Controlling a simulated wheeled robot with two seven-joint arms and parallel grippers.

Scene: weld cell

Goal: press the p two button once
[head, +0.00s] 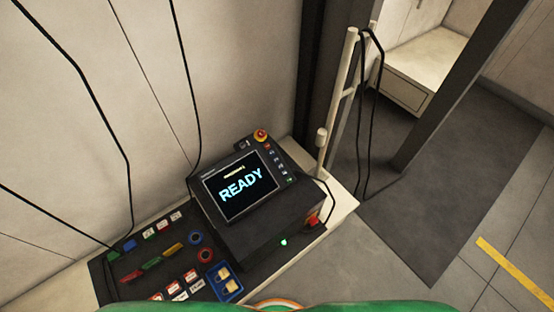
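A dark control console (262,232) stands on a pale bench by the wall. Its lit screen (240,187) reads "READY" in cyan letters. A column of small buttons (278,162) runs along the right side of the screen. Their labels are too small to read, so I cannot tell which one is p two. A red and yellow emergency stop knob (261,135) sits above that column. Neither of my grippers is in view.
A dark board (130,262) left of the console holds several coloured tags, locks and a blue tray (224,283). A pale post (335,105) with black cables rises behind the console at right. The floor (400,255) to the right is clear.

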